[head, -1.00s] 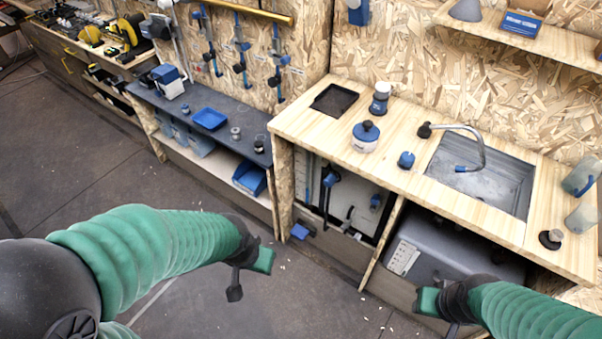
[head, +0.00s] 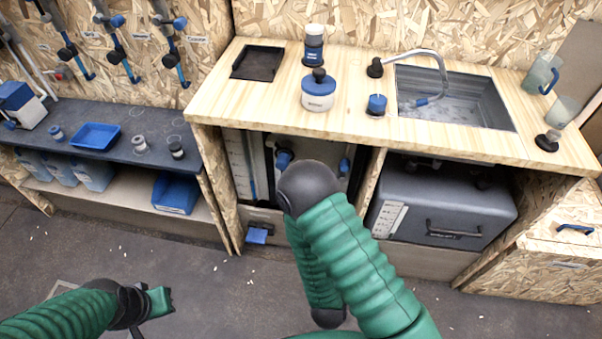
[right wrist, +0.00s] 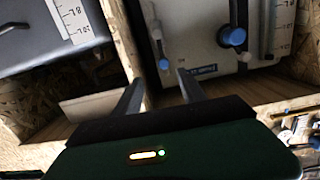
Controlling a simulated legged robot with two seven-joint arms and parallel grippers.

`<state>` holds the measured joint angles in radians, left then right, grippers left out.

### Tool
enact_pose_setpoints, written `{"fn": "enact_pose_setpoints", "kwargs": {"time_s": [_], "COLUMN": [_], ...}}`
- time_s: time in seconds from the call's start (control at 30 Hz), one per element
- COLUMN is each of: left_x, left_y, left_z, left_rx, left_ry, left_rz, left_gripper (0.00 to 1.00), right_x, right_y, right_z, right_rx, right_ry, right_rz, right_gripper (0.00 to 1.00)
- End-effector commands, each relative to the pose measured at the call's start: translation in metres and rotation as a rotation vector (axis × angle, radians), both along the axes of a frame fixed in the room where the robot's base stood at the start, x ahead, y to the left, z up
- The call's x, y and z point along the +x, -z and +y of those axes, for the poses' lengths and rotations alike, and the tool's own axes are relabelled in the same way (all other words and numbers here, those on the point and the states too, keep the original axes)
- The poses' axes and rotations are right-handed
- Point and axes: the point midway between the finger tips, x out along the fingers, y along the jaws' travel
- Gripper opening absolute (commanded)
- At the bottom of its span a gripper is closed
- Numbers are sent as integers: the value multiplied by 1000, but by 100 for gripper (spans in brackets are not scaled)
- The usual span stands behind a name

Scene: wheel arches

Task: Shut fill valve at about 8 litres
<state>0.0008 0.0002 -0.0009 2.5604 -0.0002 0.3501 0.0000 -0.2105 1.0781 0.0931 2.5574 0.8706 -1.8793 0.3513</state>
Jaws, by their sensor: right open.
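Under the wooden counter, a light panel (head: 268,190) carries a blue-knobbed valve with a dark lever (head: 284,160) and a smaller blue fitting (head: 345,165). In the right wrist view the scene looks upside down. There the larger blue knob (right wrist: 232,36) is right of the fingers and the smaller blue fitting (right wrist: 163,64) is just beyond the gap between them. I cannot tell which one is the fill valve. My right gripper (right wrist: 160,77) is open and empty; in the head view my own arm hides it. My left gripper (head: 150,305) is low at the left, away from the valves.
A grey tank (head: 465,205) with a white scale (head: 388,220) stands right of a wooden divider (head: 372,185). Above are the counter (head: 240,95), a sink with tap (head: 455,100) and a blue-lidded white jar (head: 318,92). A blue pedal (head: 258,236) sits low beneath the panel.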

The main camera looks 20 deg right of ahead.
Motion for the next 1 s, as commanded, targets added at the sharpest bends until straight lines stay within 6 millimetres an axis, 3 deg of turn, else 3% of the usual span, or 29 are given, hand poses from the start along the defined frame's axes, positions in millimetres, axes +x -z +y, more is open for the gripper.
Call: {"fn": "enact_pose_setpoints", "kwargs": {"time_s": [0.03, 0.17, 0.37, 0.53, 0.77, 0.87, 1.0], "left_x": [0, 0, 0, 0, 0, -1, 0], "left_y": [9, 10, 27, 59, 113, 135, 131], "left_z": [-1, -1, -1, -2, -2, -3, -3], "left_rx": [0, -1, -1, 0, 0, 0, 0], "left_ry": [2, 2, 2, 2, 1, 2, 2], "left_rz": [-1, -1, -1, 0, 0, -1, -1], "left_gripper": [0, 0, 0, 0, 0, 0, 0], "right_x": [-5, -6, 12, 45, 67, 89, 116], "right_y": [5, -2, 0, 1, 4, 3, -6], "right_z": [0, 0, -7, -25, -39, -53, -69], "right_rx": [-36, -69, -71, -78, -78, -78, -78], "right_ry": [-5, -7, -1, -8, -10, -6, -10], "right_rz": [-21, -51, -51, -62, -60, -61, -54], "right_gripper": [48, 48, 48, 48, 48, 48, 48]}}
